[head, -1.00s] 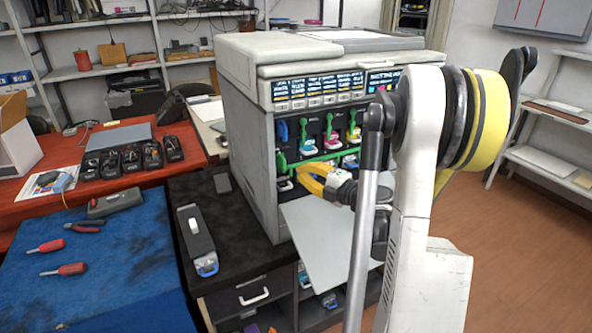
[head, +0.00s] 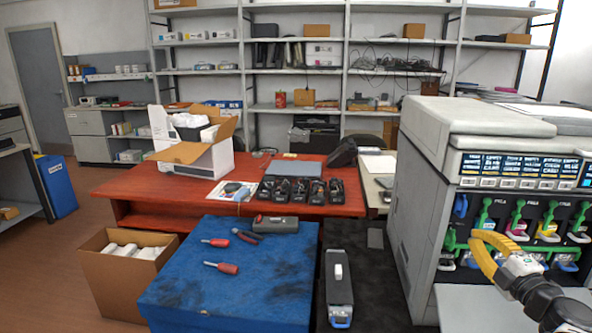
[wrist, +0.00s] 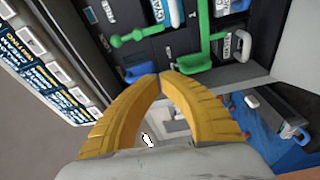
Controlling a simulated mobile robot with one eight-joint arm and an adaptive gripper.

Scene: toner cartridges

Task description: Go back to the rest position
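My gripper (head: 474,241) is in front of the printer (head: 421,185) at the right of the head view, beside its open cartridge bay. In the wrist view its two yellow fingers (wrist: 162,75) curve together, the tips nearly touching, with nothing between them. In the bay, green, pink, yellow and blue toner parts show, with a green bar (head: 449,240) across the front. A dark toner cartridge (head: 339,285) with a blue end lies on the black counter (head: 376,288). Most of my arm is outside the head view.
The printer's pale open flap (head: 460,308) lies below my gripper. Several black cartridges (head: 292,190) stand on the red table (head: 190,208). Red-handled tools (head: 222,267) lie on the blue mat (head: 215,295). Open cardboard boxes (head: 192,152) and shelves stand further left and behind.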

